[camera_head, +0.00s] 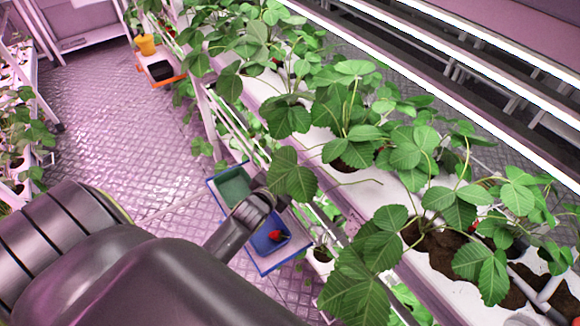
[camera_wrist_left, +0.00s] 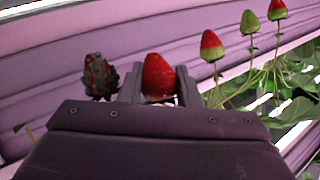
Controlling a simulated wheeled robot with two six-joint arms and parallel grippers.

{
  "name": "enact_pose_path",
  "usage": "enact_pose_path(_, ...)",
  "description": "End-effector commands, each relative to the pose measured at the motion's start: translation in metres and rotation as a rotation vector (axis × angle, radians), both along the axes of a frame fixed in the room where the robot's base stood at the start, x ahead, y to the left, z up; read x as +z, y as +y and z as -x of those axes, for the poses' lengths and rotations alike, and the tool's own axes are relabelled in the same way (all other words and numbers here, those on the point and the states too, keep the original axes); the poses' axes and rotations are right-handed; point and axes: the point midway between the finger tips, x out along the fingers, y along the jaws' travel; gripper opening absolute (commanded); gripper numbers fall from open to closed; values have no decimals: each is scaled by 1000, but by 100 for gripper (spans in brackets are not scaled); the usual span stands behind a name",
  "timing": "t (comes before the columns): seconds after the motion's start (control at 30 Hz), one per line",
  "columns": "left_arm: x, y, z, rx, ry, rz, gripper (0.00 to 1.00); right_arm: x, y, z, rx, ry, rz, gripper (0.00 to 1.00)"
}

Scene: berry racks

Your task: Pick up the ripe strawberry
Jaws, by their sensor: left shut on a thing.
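In the left wrist view a red ripe strawberry (camera_wrist_left: 158,75) sits between the two fingers of my left gripper (camera_wrist_left: 160,92), which is shut on it. In the head view my left arm comes in from the lower left, and the left gripper is largely hidden by strawberry leaves (camera_head: 292,178). A dark, spoiled-looking berry (camera_wrist_left: 98,76) is just left of the gripper in the wrist view. Partly green berries (camera_wrist_left: 211,46) hang to the right, apart from the fingers. My right gripper is not seen.
A blue-edged tray (camera_head: 262,262) with a green bin (camera_head: 234,186) and a blue bin (camera_head: 268,222) is below my arm; a red berry (camera_head: 275,236) shows in the blue bin. White planting racks (camera_head: 370,192) with leafy plants run along the right. The metal floor (camera_head: 110,120) at left is clear.

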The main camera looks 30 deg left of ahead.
Motion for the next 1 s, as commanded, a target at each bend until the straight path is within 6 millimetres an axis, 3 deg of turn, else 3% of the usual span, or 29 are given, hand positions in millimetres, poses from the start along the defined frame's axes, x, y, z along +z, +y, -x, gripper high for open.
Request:
enact_pose_path(0.4, 2, -10, 96, 2, 3, 3, 23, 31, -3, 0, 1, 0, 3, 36)
enact_pose_path(0.6, 2, -14, 132, 1, 2, 2, 23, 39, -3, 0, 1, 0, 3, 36)
enact_pose_path(0.8, 1, -16, 149, 0, -1, 1, 23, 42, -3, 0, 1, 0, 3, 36)
enact_pose_path(1.0, 1, -16, 151, 0, -2, 1, 23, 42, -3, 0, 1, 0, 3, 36)
